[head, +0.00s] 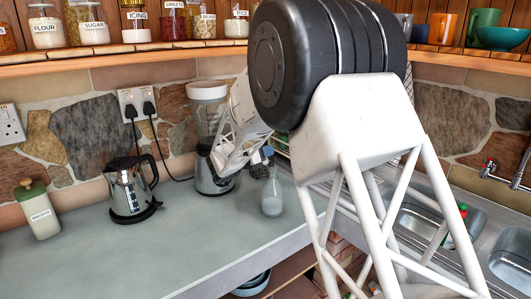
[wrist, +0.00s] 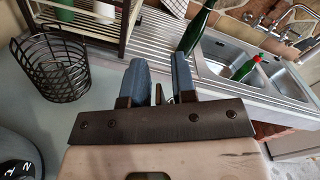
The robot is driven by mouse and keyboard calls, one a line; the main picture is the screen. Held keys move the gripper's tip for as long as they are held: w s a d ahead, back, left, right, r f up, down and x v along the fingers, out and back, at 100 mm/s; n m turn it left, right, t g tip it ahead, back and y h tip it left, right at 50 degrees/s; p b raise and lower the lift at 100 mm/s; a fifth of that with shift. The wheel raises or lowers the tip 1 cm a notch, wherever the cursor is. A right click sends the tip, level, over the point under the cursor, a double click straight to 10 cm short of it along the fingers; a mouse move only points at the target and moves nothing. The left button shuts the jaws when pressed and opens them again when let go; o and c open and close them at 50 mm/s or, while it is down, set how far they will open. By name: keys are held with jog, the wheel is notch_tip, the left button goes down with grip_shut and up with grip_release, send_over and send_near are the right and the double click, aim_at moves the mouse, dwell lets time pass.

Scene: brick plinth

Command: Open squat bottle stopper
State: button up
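A small clear bottle with a whitish lower part (head: 271,198) stands upright on the counter, right of the blender. My gripper (head: 262,156) is just above it, tilted down, and covers its top, so I cannot see a stopper there. In the wrist view the two blue fingers (wrist: 160,88) are apart, with a small thin metal-like part between them that I cannot identify. I cannot tell whether they touch the bottle.
A kettle (head: 130,188) and a blender (head: 208,172) stand behind the free grey counter (head: 190,240). The wrist view shows a black wire basket (wrist: 62,76), a rack (wrist: 88,18) and a tall green bottle (wrist: 198,30).

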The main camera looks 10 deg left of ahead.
grip_shut()
jog(key=shift+s+d+r+m, duration=0.2)
jog(key=shift+m, duration=0.45)
jog(key=shift+s+d+r+m, duration=0.15)
jog(key=shift+s+d+m, duration=0.05)
jog(key=shift+m, duration=0.45)
jog(key=shift+o, duration=0.8)
grip_release()
jog(key=shift+a, duration=0.1)
jog(key=v, duration=0.7)
jog(key=shift+s+a, duration=0.2)
jog(key=shift+s, duration=0.1)
